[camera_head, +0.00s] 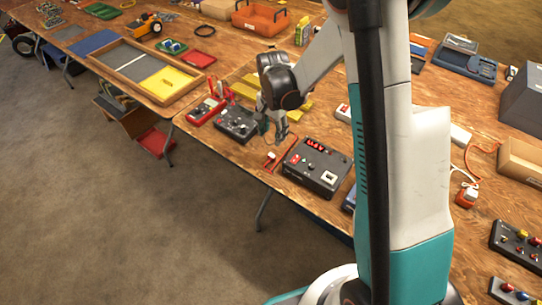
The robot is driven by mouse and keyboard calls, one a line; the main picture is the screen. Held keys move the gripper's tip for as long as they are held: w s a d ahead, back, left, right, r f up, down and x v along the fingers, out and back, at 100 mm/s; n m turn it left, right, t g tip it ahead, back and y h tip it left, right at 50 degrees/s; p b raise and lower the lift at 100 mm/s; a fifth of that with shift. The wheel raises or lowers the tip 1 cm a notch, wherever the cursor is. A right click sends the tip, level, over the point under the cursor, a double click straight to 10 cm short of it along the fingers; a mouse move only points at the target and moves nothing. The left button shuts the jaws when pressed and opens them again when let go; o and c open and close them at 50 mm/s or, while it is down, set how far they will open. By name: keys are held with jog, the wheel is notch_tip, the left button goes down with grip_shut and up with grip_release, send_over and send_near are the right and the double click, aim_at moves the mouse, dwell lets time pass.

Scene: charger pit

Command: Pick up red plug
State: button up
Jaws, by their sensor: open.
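A small red and white piece with a thin red line like a cord (271,157) lies near the table's front edge, between two dark control boxes; it may be the red plug, but it is too small to tell. A red block with a white top (466,196) lies at the right with a light cord beside it; I cannot tell whether it is a plug. My gripper (275,138) points down, open, just above and behind the small red and white piece. No contact shows, and nothing is visible between its fingers.
A black box with a red display (317,167) lies right of my gripper, and a dark box with knobs (238,124) left of it. A red meter (206,110) is farther left. My arm and column hide the table's middle right.

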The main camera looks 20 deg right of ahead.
aim_at(272, 155)
notch_tip(272, 155, down, 7)
jog(key=shift+f+b, duration=0.2)
jog(key=shift+b, duration=0.8)
jog(key=shift+a+f+b, duration=0.1)
jog(key=shift+f+b, duration=1.15)
jog(key=shift+f, duration=1.4)
jog(key=shift+s, duration=0.1)
grip_shut()
